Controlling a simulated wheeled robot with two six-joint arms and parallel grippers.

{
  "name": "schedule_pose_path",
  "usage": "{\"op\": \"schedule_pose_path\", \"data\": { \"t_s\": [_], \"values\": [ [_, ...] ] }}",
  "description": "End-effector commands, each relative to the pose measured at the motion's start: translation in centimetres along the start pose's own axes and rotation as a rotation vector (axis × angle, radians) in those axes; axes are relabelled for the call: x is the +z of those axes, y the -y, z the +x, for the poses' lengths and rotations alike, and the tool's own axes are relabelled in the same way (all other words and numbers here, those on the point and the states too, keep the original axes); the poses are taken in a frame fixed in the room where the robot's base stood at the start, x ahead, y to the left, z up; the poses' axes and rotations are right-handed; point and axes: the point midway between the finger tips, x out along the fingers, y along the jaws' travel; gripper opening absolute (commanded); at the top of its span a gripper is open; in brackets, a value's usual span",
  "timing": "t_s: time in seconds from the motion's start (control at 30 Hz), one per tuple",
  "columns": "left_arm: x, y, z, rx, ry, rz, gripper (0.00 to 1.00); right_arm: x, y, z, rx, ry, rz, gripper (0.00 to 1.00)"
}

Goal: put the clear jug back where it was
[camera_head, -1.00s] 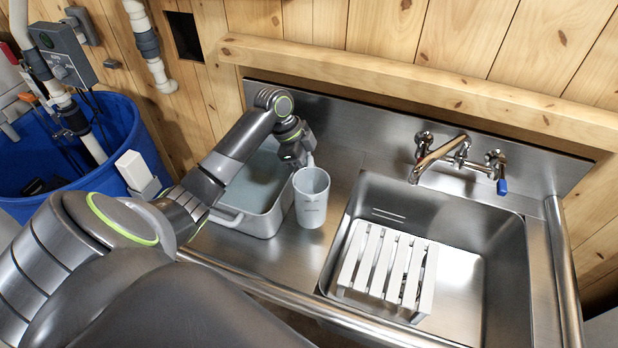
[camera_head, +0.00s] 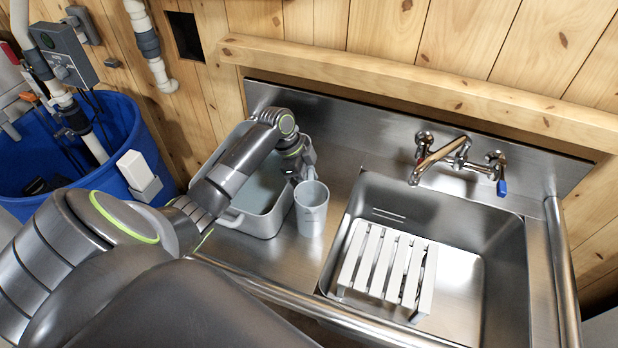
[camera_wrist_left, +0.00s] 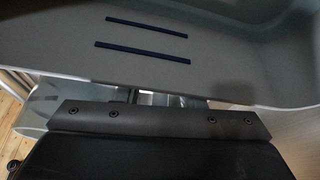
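The clear jug (camera_head: 312,212), a greyish see-through cup shape with small print, is upright at the right side of the grey tub (camera_head: 268,225), over the steel counter. I cannot tell whether its base touches the counter. My left gripper (camera_head: 301,172) is at the jug's back rim, shut on it; the fingertips are mostly hidden. In the left wrist view, a curved see-through edge (camera_wrist_left: 32,112), seemingly the jug, shows beside the dark gripper body. A pale wall with two dark blue bars fills the top there. My right gripper is out of view.
The steel sink (camera_head: 480,265) at right holds a white slatted rack (camera_head: 385,270), with a tap (camera_head: 440,158) behind. A blue barrel (camera_head: 120,130) stands at far left. Bare counter (camera_head: 345,180) lies between jug and sink.

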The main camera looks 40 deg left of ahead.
Motion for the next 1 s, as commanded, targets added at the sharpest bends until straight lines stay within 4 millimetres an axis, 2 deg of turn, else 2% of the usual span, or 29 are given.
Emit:
{"op": "schedule_pose_path", "data": {
  "t_s": [0.17,0.33,0.7,0.83,1.0],
  "values": [
    [0.0,0.0,-0.1,0.0,0.0,0.0,0.35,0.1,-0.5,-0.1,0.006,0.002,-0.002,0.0],
    [0.1,0.1,-1.3,-0.004,0.001,0.002,0.35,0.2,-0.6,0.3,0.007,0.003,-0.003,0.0],
    [0.1,0.1,-8.7,-0.005,0.004,0.001,0.35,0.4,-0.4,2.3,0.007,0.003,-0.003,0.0],
    [0.0,0.1,-10.6,-0.004,0.002,0.001,0.35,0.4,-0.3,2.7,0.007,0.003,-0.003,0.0],
    [0.0,0.0,-12.0,-0.001,0.001,0.0,0.35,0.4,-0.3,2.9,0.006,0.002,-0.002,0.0]
  ]
}}
